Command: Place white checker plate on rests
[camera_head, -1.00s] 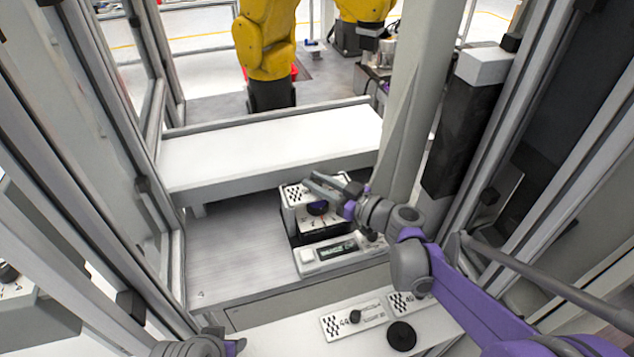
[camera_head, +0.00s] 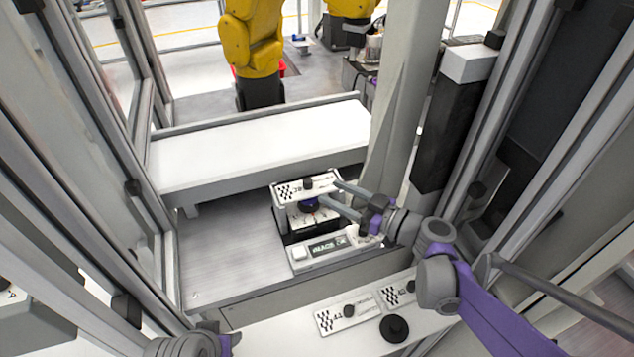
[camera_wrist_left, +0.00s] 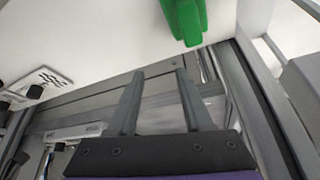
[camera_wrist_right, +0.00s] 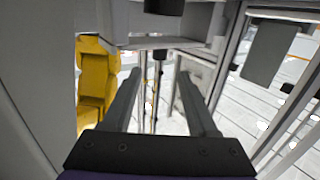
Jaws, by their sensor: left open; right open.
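A white checker plate (camera_head: 322,183) with a black knob lies on top of the boxy device at the centre of the head view. It looks level, but its contact with the rests underneath is too small to make out. My right gripper (camera_head: 328,192) is open and empty, its fingertips at the right front edge of the plate, clear of the knob. In the right wrist view its fingers (camera_wrist_right: 160,77) are apart with nothing between them. My left gripper (camera_wrist_left: 160,74) is open and empty; only a part of it shows at the bottom left of the head view.
Two other checker plates (camera_head: 333,322) (camera_head: 404,291) with knobs and a black round knob (camera_head: 394,329) are on the front ledge. A display panel (camera_head: 325,247) is in front of the device. A white shelf (camera_head: 260,145) runs behind it. Frame posts flank both sides.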

